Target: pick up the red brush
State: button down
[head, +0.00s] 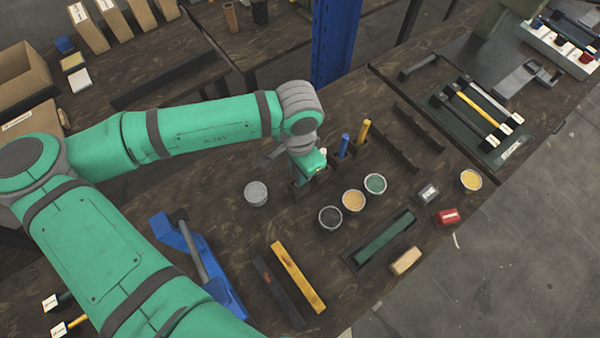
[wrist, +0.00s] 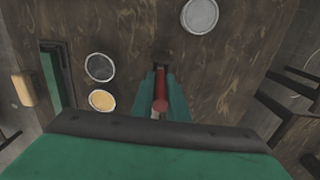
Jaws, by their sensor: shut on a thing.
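The red brush (wrist: 161,92) shows in the wrist view as a red handle with a round end, between the two green fingers of my gripper (wrist: 161,100). My gripper is shut on it. The far end of the handle meets a dark slot or holder; I cannot tell whether it is still inside. In the head view my gripper (head: 307,170) is low over the workbench, left of the blue handle (head: 343,145) and the yellow handle (head: 363,131). The red brush is mostly hidden by my gripper there.
A grey-topped tin (head: 256,194) stands left of my gripper. A black tin (head: 330,218), a tan tin (head: 353,201) and a green tin (head: 375,184) stand in front. A blue post (head: 335,45) rises behind. Dark rails (head: 420,125) lie to the right.

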notch_tip(320, 180, up, 9)
jog(key=shift+f, duration=0.1)
dwell(0.4)
dwell(0.4)
